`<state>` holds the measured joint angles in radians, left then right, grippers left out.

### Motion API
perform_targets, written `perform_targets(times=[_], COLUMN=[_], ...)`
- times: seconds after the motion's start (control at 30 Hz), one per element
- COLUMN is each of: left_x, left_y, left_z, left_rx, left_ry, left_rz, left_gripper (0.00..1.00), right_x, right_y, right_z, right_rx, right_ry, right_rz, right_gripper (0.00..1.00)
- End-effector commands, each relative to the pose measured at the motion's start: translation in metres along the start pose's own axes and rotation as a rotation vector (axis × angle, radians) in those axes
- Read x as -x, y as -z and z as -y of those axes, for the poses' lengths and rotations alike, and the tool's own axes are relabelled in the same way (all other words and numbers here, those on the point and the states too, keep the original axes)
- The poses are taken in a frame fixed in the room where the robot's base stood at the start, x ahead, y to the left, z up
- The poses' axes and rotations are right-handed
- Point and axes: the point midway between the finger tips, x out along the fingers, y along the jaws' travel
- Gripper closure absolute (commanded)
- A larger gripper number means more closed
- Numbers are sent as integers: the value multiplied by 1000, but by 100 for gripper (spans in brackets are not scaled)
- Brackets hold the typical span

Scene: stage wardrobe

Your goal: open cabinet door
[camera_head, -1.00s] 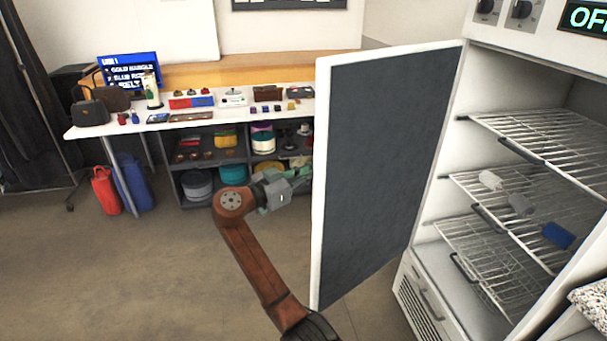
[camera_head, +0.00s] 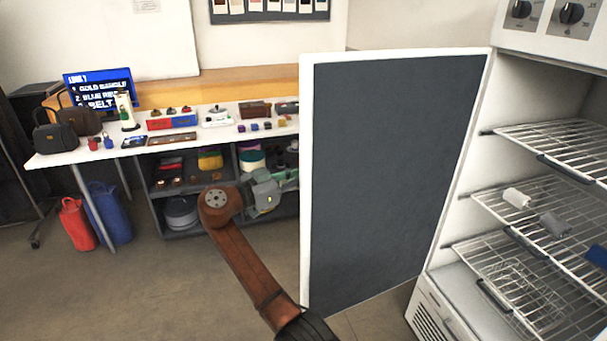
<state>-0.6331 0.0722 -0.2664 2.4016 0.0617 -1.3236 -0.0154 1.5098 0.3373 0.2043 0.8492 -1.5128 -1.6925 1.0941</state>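The cabinet door (camera_head: 390,170) is a white-edged panel with a dark grey inner face. It stands wide open, hinged at its right edge on the white cabinet (camera_head: 520,90). The interior shows wire shelves (camera_head: 560,140) with small white, grey and blue rolls. My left arm comes up from the bottom, and its gripper (camera_head: 290,180) reaches to the door's left edge. The fingertips are hidden behind the door, so I cannot tell whether they touch it or are open. My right gripper is not in view.
A white table (camera_head: 60,160) with bags, small boxes and a blue screen (camera_head: 98,88) stands at the back left. A dark shelf unit (camera_head: 155,205) is below it. Red (camera_head: 75,222) and blue bags lean by its legs. The floor at the lower left is clear.

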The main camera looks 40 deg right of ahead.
Motion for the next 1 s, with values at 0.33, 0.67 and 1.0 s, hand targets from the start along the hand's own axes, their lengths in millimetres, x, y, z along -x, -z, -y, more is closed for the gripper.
perform_targets(times=[0.33, 0.67, 1.0], left_x=[0, 0, 0], left_y=[0, 0, 1], left_z=[0, 0, 1], left_rx=[0, 0, 0], left_ry=[-1, -1, 1], left_rz=[0, 1, -3], left_gripper=[60, 60, 60], right_x=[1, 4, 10], right_y=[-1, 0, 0], right_z=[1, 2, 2], right_rx=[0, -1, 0], right_ry=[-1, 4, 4], right_rz=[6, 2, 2], right_gripper=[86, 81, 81])
